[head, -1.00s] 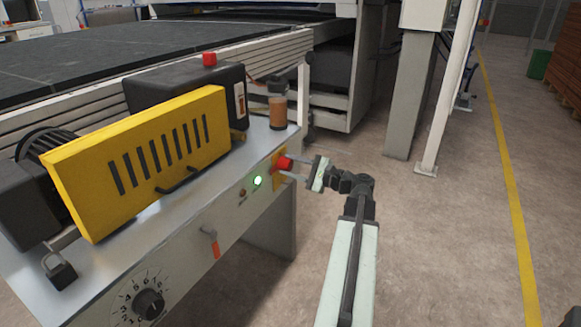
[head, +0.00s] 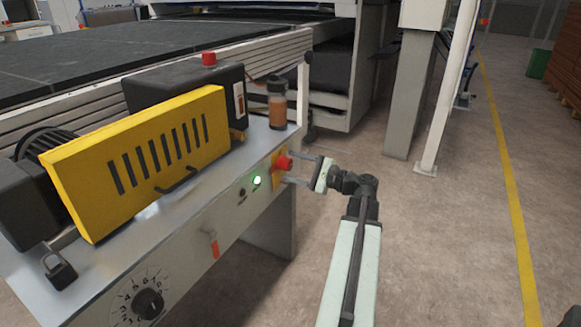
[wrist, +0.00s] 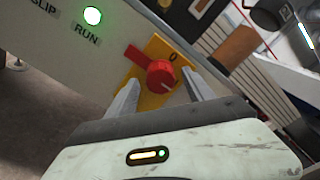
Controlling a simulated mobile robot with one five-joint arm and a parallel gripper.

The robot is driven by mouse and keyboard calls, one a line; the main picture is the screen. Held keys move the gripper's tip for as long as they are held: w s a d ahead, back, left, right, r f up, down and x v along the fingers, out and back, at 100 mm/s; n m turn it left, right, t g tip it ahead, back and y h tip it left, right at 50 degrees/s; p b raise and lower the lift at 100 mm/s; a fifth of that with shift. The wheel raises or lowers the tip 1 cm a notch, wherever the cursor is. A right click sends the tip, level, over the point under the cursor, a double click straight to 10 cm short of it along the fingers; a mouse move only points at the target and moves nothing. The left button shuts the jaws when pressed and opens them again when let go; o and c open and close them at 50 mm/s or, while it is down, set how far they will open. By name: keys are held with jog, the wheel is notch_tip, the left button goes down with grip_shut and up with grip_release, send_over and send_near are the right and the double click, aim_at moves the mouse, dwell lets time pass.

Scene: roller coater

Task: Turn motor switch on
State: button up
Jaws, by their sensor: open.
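The motor switch is a red rotary knob (head: 283,163) on a yellow plate (head: 277,181) at the right end of the machine's front panel. In the wrist view the red knob (wrist: 157,75) has a handle pointing to the upper left, and a "0" mark shows on the yellow plate (wrist: 152,101) to its upper right. My gripper (head: 289,168) is open, facing the panel from the right. In the wrist view my gripper's fingers (wrist: 162,80) lie on either side of the knob with visible gaps. I cannot tell how deep they reach.
A lit green RUN lamp (wrist: 92,15) is left of the switch; it also shows in the head view (head: 257,181). A bottle of amber liquid (head: 278,108) stands on the ledge above. A yellow slotted cover (head: 135,160) is to the left. The floor right of the panel is clear.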

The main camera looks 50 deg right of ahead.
jog(key=v, duration=0.6)
jog(key=shift+s, duration=0.35)
